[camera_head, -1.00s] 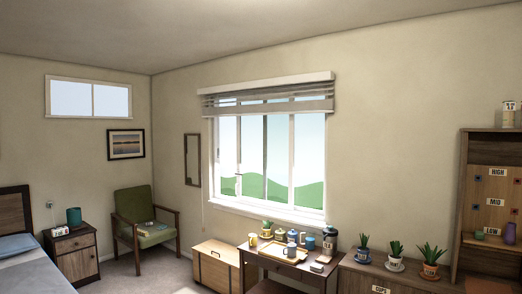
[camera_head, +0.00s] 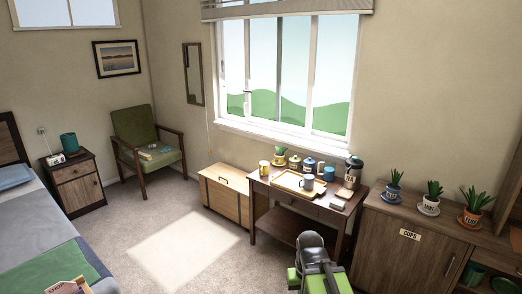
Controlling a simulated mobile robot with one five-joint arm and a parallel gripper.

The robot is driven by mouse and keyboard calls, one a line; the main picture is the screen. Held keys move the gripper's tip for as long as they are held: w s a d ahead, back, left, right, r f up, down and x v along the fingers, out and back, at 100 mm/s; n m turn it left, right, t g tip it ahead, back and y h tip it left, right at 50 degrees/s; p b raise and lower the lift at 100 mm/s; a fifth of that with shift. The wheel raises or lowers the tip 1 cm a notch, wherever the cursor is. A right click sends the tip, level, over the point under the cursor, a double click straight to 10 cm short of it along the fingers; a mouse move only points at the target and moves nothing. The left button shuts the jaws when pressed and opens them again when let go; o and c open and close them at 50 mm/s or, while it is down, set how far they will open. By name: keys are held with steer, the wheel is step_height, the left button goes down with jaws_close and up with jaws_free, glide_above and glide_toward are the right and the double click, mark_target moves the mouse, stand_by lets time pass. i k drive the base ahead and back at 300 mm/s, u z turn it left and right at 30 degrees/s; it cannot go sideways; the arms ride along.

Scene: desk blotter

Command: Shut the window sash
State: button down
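The window (camera_head: 351,75) is in the right wall, in a white frame with several upright bars. A sash stile with a small white handle (camera_head: 247,101) stands a little right of the left jamb, with a narrow strip of outside view between them. I cannot tell whether that strip is open or glazed. The sash's far edge is hard to pick out among the bars. Part of my green and grey arm (camera_head: 317,262) shows at the bottom, well below and apart from the window. I cannot make out gripper fingers.
A desk (camera_head: 264,188) below the window holds a tray (camera_head: 289,183), mugs, canisters and a flask (camera_head: 353,172). A wooden chest (camera_head: 226,188) stands left of it. A cabinet (camera_head: 405,240) with potted plants is at right. A blind (camera_head: 290,9) hangs above. Carpet (camera_head: 185,250) is clear toward the left.

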mark_target(307, 130)
steer(key=u, duration=0.2)
steer(key=i, duration=2.65)
steer(key=u, duration=0.25)
steer(key=i, duration=1.35)
steer(key=u, duration=0.15)
